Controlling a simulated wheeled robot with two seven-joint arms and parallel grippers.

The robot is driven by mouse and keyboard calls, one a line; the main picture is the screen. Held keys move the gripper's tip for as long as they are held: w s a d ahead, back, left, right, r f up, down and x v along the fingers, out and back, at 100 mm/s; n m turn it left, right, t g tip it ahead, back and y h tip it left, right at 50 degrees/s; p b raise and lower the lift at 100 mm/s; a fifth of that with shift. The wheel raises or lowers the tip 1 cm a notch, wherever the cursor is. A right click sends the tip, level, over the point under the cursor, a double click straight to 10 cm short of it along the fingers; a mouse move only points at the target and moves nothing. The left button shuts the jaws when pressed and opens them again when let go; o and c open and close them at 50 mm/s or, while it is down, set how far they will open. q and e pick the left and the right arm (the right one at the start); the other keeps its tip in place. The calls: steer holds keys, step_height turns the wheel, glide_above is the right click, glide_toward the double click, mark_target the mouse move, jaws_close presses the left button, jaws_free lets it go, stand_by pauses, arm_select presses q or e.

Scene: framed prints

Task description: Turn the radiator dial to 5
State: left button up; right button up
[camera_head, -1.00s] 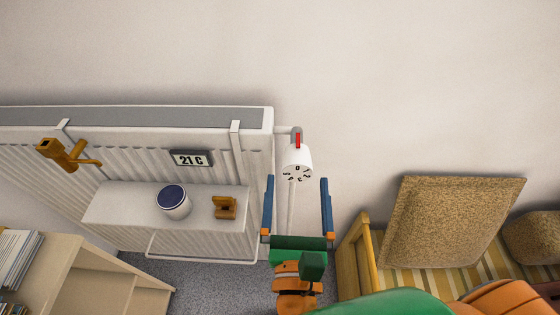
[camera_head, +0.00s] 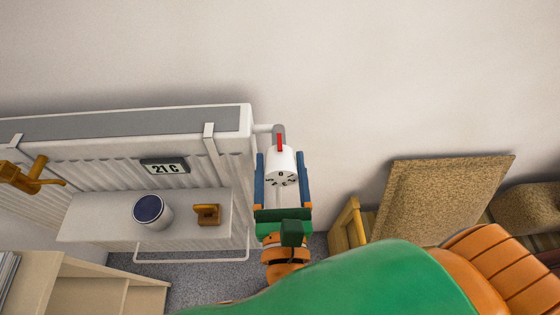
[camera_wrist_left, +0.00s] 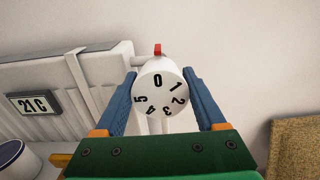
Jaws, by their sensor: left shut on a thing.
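The radiator dial (camera_head: 281,163) is a white round knob with black numbers on its face, at the right end of the radiator. A red mark (camera_head: 280,142) sits just behind it on the valve. In the left wrist view the dial (camera_wrist_left: 160,101) has its 0 at the top, lined up with the red mark (camera_wrist_left: 157,50); the 5 is at the left of the face. My left gripper (camera_head: 280,156) has its blue fingers on both sides of the dial and is shut on it; it also shows in the left wrist view (camera_wrist_left: 159,74). My right gripper is out of view.
The white radiator (camera_head: 120,122) carries a 21 C display (camera_head: 165,167). A shelf (camera_head: 85,215) in front holds a white-blue canister (camera_head: 152,211) and a small wooden object (camera_head: 207,214). A wooden seat with a tan cushion (camera_head: 440,195) stands right.

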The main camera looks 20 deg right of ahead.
arm_select(q)
steer(key=shift+c, duration=1.2)
steer(key=shift+r+m+p, duration=0.15)
steer(key=shift+m+p, duration=1.05)
steer(key=shift+m, duration=0.2)
steer(key=shift+m+p, duration=1.15)
steer(key=shift+m, duration=0.85)
